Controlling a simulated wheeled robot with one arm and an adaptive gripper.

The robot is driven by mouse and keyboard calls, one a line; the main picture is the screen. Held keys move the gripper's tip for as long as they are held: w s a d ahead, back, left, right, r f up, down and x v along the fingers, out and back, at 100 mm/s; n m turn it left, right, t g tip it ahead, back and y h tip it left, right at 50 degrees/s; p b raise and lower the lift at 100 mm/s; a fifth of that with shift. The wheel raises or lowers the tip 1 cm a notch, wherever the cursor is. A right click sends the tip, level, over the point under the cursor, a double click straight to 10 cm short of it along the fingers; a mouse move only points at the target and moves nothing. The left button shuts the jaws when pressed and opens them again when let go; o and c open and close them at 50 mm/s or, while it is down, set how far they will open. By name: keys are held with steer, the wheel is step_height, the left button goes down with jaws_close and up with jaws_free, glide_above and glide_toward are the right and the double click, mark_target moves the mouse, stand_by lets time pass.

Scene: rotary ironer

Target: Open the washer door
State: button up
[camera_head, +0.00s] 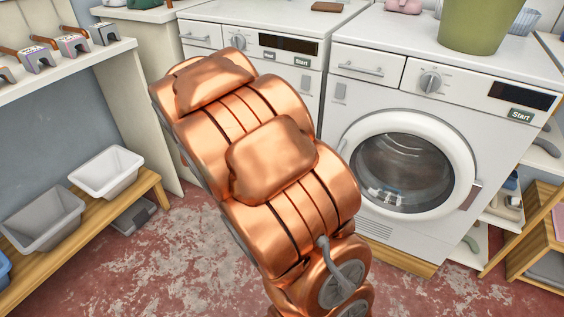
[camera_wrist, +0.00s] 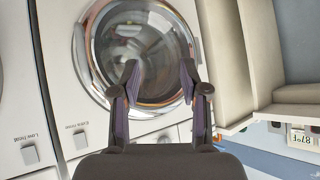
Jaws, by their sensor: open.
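The right white front-loading machine (camera_head: 390,226) has a round door (camera_head: 405,165) with a white ring and dark glass. This door looks shut, with a grip at its right edge. The left white machine (camera_head: 230,32) shows only its top and control panel; my copper arm hides its front. In the wrist view, a round glass door (camera_wrist: 100,45) with a pale ring fills the upper middle and looks shut. I cannot tell for certain which machine it belongs to. My gripper (camera_wrist: 160,70) is open and empty, its two fingers apart in front of that glass. The head view hides my gripper.
A wooden bench (camera_head: 90,245) with grey and white bins stands at the left. A green bucket (camera_head: 475,24) stands on the right machine. A wooden rack (camera_head: 530,235) is at the far right.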

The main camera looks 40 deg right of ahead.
steer(key=shift+w+d+f+m+h+b, duration=0.25)
steer(key=shift+d+f+m+h+b, duration=0.3)
steer(key=shift+d+f+h+b, duration=2.55)
steer(key=shift+w+d+f+m+h+b, duration=0.45)
steer(key=shift+d+b, duration=1.2)
steer(key=shift+d, duration=3.55)
steer(key=shift+w+d+f+m+h+b, duration=0.1)
steer(key=shift+d+f+m+h+b, duration=0.5)
steer(key=shift+d+f+h+b, duration=2.4)
steer(key=d+r+y+p, duration=0.1)
steer(key=d+r+y, duration=0.1)
steer(key=y, duration=0.1)
steer(key=shift+d, duration=0.2)
steer(key=shift+c, duration=0.2)
jaws_close()
